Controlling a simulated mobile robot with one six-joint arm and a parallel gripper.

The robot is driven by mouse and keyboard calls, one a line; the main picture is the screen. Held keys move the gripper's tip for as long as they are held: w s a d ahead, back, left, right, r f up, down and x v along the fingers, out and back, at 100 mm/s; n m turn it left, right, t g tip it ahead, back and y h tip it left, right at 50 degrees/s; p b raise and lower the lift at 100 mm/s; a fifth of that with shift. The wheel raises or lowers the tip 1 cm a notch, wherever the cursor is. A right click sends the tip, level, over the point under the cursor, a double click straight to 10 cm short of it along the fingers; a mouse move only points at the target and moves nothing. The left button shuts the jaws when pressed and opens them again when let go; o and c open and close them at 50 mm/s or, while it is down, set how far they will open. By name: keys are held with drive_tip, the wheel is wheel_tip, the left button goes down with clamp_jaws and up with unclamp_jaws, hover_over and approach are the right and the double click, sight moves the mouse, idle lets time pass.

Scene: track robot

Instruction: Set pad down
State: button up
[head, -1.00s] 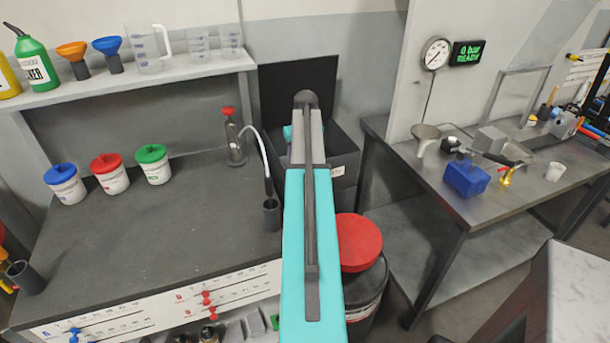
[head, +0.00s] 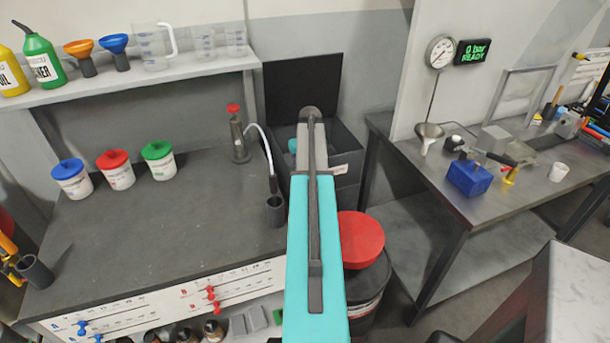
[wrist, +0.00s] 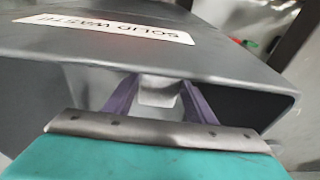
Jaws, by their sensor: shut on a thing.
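My gripper (wrist: 160,88) shows in the wrist view with two purple fingers around a small whitish piece (wrist: 157,97), which looks like the pad. Only part of the piece shows. The grey wall of a box (wrist: 225,60) labelled "SOLID WASTE" (wrist: 120,29) is close in front of the fingers. In the head view the open dark bin (head: 345,150) stands at the far end of my teal arm, with its black lid raised behind it. My gripper and the pad are hidden there behind the arm.
Left is a dark bench (head: 150,235) with red, blue and green lidded tubs and a red-topped bottle (head: 238,135). A red-lidded drum (head: 360,240) stands right of my arm. A metal table (head: 500,190) with a blue block (head: 469,178) is further right.

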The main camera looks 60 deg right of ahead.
drive_tip(key=shift+f+p, duration=0.4)
drive_tip(key=shift+f, duration=1.3)
drive_tip(key=shift+f, duration=0.15)
drive_tip(key=o, duration=1.4)
drive_tip(key=shift+s+a+r+b, duration=0.3)
drive_tip(key=shift+r+b, duration=0.1)
drive_tip(key=shift+r, duration=1.6)
drive_tip(key=shift+s+a+r+b, duration=0.15)
drive_tip(key=shift+s+r+b, duration=0.25)
drive_tip(key=shift+r, duration=1.65)
drive_tip(key=shift+s+a+r+b, duration=0.25)
drive_tip(key=shift+r+b, duration=0.15)
drive_tip(key=shift+r, duration=1.6)
